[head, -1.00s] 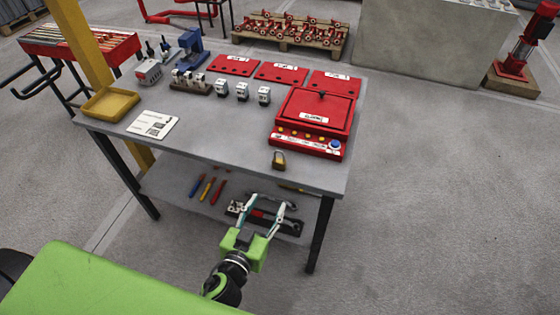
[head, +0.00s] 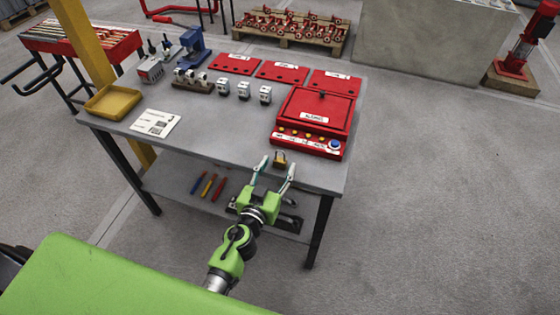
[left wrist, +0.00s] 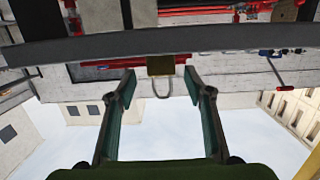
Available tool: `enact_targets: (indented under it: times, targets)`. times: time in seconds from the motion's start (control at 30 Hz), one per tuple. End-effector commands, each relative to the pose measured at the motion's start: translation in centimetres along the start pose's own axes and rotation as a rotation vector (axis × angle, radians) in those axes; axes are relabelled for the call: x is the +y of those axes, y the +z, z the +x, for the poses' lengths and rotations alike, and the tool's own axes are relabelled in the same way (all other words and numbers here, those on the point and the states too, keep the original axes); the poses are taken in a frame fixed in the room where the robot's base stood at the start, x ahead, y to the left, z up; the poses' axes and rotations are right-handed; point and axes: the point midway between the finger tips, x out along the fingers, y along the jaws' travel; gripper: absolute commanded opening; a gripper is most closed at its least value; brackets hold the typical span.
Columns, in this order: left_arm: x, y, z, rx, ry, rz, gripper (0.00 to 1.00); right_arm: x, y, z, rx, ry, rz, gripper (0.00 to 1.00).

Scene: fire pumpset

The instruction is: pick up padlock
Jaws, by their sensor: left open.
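A small brass padlock (head: 280,156) is at the front edge of the grey table (head: 225,140), just in front of the red alarm panel (head: 314,118). My left gripper (head: 278,165) is open at the table's front edge, with its fingertips either side of the padlock in the picture. In the left wrist view, which looks upside down, the padlock (left wrist: 160,66) with its shackle lines up with the gap between the open fingers (left wrist: 160,74). I cannot tell whether either finger touches it. My right gripper is not in view.
A yellow tray (head: 112,102), a white sheet (head: 155,123), white switch blocks (head: 243,90) and red plates (head: 281,72) lie on the tabletop. Screwdrivers (head: 208,186) lie on the lower shelf. Bare tabletop lies left of the padlock.

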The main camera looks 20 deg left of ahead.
Motion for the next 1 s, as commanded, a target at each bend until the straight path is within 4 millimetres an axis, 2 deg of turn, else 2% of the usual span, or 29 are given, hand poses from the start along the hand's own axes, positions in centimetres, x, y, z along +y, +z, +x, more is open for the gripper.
enact_targets:
  times: [0.1, 0.2, 0.5, 0.53, 0.6, 0.7, 1.0]
  targets:
    - [-0.3, -0.1, 1.9, 0.002, 0.0, 0.001, 0.47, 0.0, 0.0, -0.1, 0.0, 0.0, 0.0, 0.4]
    - [-0.2, 0.0, 3.0, 0.001, 0.0, 0.001, 0.47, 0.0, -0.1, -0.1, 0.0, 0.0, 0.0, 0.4]
    - [-0.2, 0.0, 3.5, 0.0, 0.0, 0.0, 0.47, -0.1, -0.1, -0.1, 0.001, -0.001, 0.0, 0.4]
    - [-0.2, 0.0, 3.5, 0.0, 0.0, 0.0, 0.42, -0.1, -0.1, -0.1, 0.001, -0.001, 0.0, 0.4]
    - [-0.2, 0.0, 3.5, 0.0, 0.0, 0.0, 0.24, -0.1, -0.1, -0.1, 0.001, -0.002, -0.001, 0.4]
    - [-0.2, 0.0, 3.5, 0.0, 0.0, 0.0, 0.03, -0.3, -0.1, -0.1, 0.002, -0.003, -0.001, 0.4]
    - [-0.2, -0.1, 3.4, 0.001, 0.0, 0.0, 0.03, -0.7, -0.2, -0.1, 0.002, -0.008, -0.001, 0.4]
